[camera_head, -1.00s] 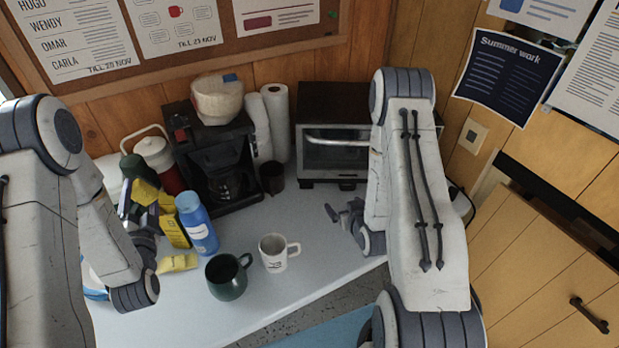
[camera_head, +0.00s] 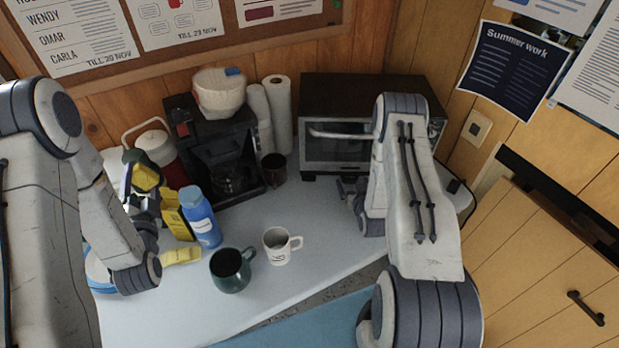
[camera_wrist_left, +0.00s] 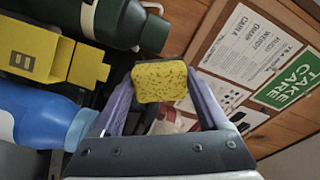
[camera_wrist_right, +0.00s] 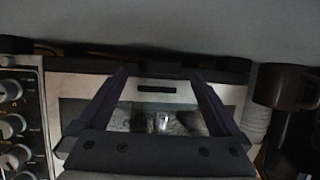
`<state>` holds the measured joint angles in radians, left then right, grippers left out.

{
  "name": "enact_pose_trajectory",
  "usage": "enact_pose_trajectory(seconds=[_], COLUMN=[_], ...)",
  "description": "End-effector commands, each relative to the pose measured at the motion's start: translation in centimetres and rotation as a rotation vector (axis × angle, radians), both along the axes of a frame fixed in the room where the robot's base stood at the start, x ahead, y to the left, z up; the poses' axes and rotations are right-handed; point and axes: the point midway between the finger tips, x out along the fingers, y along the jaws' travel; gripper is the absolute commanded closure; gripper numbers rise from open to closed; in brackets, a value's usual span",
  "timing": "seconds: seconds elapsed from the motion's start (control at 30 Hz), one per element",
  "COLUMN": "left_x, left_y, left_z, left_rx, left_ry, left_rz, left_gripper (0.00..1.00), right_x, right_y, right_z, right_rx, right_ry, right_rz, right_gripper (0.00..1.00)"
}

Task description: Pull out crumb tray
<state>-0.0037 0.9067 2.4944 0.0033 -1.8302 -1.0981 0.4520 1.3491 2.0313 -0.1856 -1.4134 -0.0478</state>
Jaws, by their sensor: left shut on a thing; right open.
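The toaster oven (camera_head: 340,92) stands at the back right of the counter, its glass door shut. In the right wrist view, which looks upside down, a pale strip with a dark slot (camera_wrist_right: 157,89) runs along the oven's lower front; it looks like the crumb tray's front, flush with the oven. My right gripper (camera_head: 347,190) is open and empty in front of the oven's lower front; its fingers reach toward the strip in the right wrist view (camera_wrist_right: 158,74). I cannot tell whether they touch it. My left gripper (camera_wrist_left: 161,84) is shut on a yellow sponge (camera_wrist_left: 160,76).
A green mug (camera_head: 230,270) and a white mug (camera_head: 277,246) stand near the front edge. A brown mug (camera_head: 273,170) is left of the oven, beside the coffee maker (camera_head: 212,150). A blue bottle (camera_head: 203,220) stands near my left arm. Counter between white mug and oven is clear.

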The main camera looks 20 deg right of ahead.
Motion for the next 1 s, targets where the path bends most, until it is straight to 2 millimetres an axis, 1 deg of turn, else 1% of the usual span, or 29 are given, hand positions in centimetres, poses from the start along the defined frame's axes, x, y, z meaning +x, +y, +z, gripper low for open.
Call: enact_pose_trajectory(seconds=[0.03,0.17,0.47,0.57,0.6,0.67,0.7,0.73,1.0], left_x=[-0.01,-0.01,-0.02,-0.02,-0.02,-0.02,-0.01,-0.01,0.0], left_y=[0.02,0.04,0.05,0.05,0.05,0.05,0.05,0.05,-0.04], left_z=[0.1,0.15,0.13,0.13,0.13,0.13,0.13,0.13,0.02], left_rx=[0.0,0.0,0.0,0.0,0.0,0.0,0.0,0.0,0.0], left_ry=[0.0,0.0,0.0,0.0,0.0,0.0,0.0,0.0,0.0], left_rz=[0.0,0.001,0.001,0.001,0.001,0.001,0.001,0.001,0.0], left_gripper=[0.68,0.68,0.68,0.68,0.68,0.68,0.68,0.68,0.68], right_x=[0.49,1.21,1.38,1.38,1.38,1.38,1.37,1.37,1.34], right_y=[-0.11,-0.3,-0.33,-0.33,-0.33,-0.32,-0.31,-0.31,-0.09], right_z=[-0.18,-0.48,-0.6,-0.58,-0.58,-0.58,-0.58,-0.57,-0.63], right_rx=[-0.001,0.0,0.0,0.0,0.0,0.0,0.0,0.0,0.001], right_ry=[0.0,0.0,0.001,0.001,0.001,0.001,0.001,0.001,0.001], right_rz=[0.0,-0.001,0.0,0.0,0.0,0.0,0.0,0.0,0.001], right_gripper=[0.0,0.0,0.0,0.34,0.5,0.73,0.88,0.99,1.0])
